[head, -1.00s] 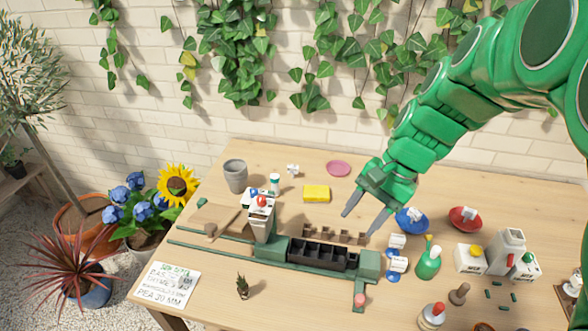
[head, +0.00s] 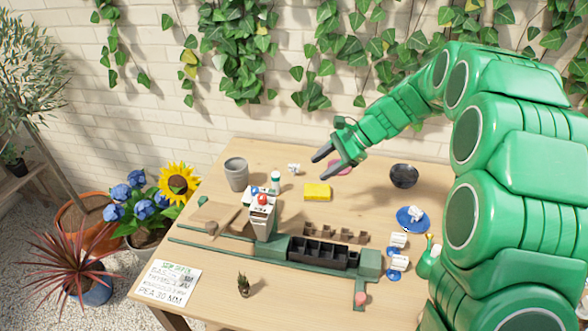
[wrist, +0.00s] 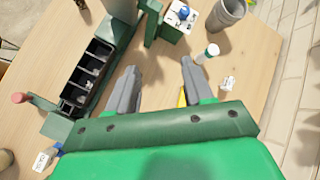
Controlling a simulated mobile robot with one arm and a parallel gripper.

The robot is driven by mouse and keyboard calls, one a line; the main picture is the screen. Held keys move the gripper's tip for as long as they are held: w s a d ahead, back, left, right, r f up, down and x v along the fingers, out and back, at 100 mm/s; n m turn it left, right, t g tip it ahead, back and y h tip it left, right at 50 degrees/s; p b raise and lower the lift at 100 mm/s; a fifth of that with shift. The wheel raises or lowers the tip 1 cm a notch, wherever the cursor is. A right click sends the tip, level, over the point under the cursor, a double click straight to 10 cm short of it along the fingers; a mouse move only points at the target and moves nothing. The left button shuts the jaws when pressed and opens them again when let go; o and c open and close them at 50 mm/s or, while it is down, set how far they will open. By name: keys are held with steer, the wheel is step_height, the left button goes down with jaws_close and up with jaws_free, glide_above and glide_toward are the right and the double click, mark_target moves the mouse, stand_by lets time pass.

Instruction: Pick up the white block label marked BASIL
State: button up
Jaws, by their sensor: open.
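A small white block (head: 293,168) with dark marks stands alone near the back edge of the table; it also shows in the wrist view (wrist: 228,83), right of my fingers. Two more white blocks, one upper (head: 398,240) and one lower (head: 397,262), stand at the right end of the green rig; a white block with dark lettering shows at the wrist view's lower left (wrist: 42,160). I cannot read which says BASIL. My gripper (head: 318,167) is open and empty above the table's back, right of the lone block; its fingers (wrist: 160,67) are apart.
A yellow sponge (head: 317,192), white bottle (head: 275,183) and grey pot (head: 236,174) stand near the lone block. A dark bowl (head: 404,176) is at the right.

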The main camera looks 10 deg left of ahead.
steer(key=w+a+f+m+y, duration=0.2)
steer(key=w+a+f+m, duration=0.15)
steer(key=w+f, duration=0.55)
steer(key=m+t+y, duration=0.2)
steer(key=m+y, duration=0.1)
steer(key=m, duration=0.1)
glide_toward(289, 167)
steer(key=shift+w+a+f, duration=0.25)
steer(key=shift+a+f, duration=0.25)
steer(key=shift+w+a+f, duration=0.2)
steer(key=shift+a+f, duration=0.3)
steer(key=shift+x, duration=3.9)
steer(key=shift+r, duration=0.2)
jaws_close()
steer(key=shift+r, duration=0.1)
